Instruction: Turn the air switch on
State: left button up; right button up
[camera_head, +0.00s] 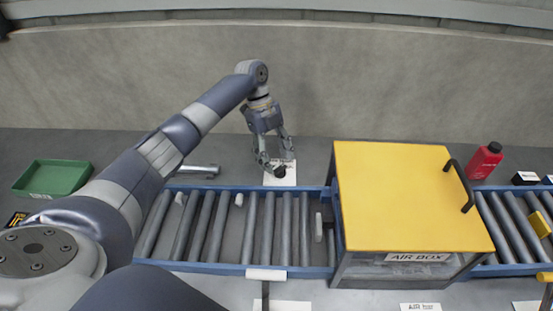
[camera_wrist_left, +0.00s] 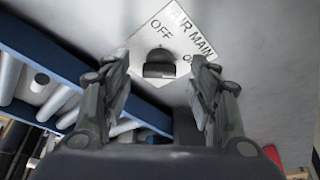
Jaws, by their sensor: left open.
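The air switch is a dark knob (camera_wrist_left: 159,68) on a white plate (camera_wrist_left: 181,32) with the words AIR MAIN and OFF. Another word at the plate's right is partly hidden by a finger. In the head view the plate (camera_head: 270,180) lies behind the conveyor, partly covered by my left gripper (camera_head: 276,160). My left gripper points down at the switch and is open. In the left wrist view its two fingers (camera_wrist_left: 161,80) stand on either side of the knob, with a gap at each side. Whether they reach down to its height is unclear. My right gripper is not in view.
A blue-framed roller conveyor (camera_head: 230,268) with small pale pieces runs in front of the switch. A yellow-topped air box (camera_head: 405,200) stands to the right. A green tray (camera_head: 53,178) lies at the left, and a red bottle (camera_head: 485,162) at the right. A grey wall (camera_head: 400,85) stands behind.

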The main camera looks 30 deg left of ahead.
pick_arm(q)
jog(key=v, duration=1)
jog(key=shift+a+r, duration=0.15)
jog(key=shift+r, duration=0.25)
